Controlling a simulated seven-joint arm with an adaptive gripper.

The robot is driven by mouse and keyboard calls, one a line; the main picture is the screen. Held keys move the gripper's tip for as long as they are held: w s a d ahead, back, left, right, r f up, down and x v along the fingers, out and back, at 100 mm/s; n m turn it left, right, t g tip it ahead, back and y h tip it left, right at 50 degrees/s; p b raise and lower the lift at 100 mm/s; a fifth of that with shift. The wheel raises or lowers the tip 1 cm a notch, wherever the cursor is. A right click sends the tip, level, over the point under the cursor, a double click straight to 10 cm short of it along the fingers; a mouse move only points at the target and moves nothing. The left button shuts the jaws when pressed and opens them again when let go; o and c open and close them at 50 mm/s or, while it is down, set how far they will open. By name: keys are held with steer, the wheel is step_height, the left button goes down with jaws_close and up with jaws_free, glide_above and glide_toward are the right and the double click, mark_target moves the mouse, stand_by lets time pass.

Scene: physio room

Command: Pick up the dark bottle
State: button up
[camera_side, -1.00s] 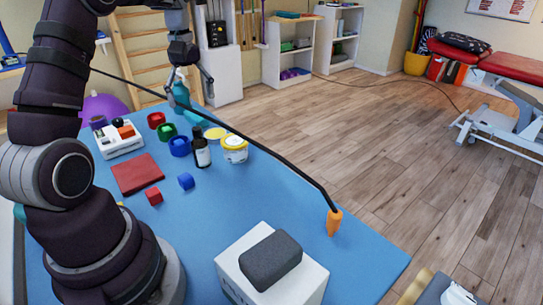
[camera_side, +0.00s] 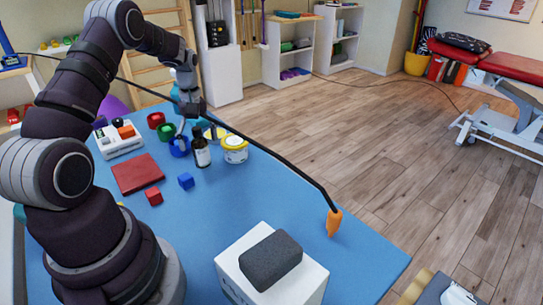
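The dark bottle (camera_side: 202,153) stands upright on the blue table mat, with a white label on its front. My gripper (camera_side: 199,134) points down at the bottle's top, its fingers spread apart. One finger shows to the left of the bottle's neck and the other to the right. The fingers look open and hold nothing. Whether they touch the bottle cannot be told from this view.
A white tub with a yellow band (camera_side: 235,149) stands close right of the bottle. A blue ring-shaped cup (camera_side: 179,146) is close left, with a green one (camera_side: 166,131) behind.

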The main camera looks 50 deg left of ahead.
steer(key=c, duration=1.1)
steer(key=shift+c, duration=0.2)
steer(key=shift+r, duration=0.1)
